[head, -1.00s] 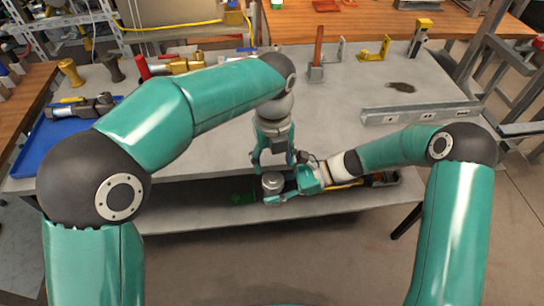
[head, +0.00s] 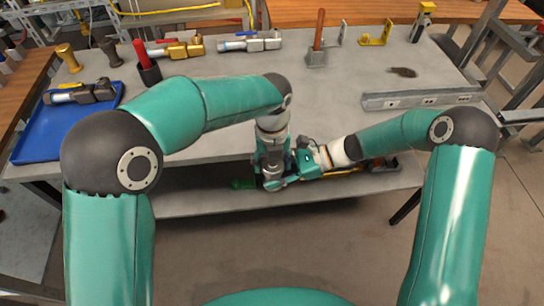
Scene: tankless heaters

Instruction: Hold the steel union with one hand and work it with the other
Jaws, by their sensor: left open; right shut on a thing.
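The steel union (head: 273,185) is a small grey round piece near the front edge of the grey bench, mostly covered by my grippers. My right gripper (head: 285,180) comes in from the right and is shut on it. My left gripper (head: 268,166) points straight down from above, its fingers open around or just above the union's top. Whether the fingers touch it I cannot tell.
A blue tray (head: 32,142) holding a grey fitting (head: 82,92) is on the left. A grey metal channel (head: 422,100) lies on the right. The bench middle is clear.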

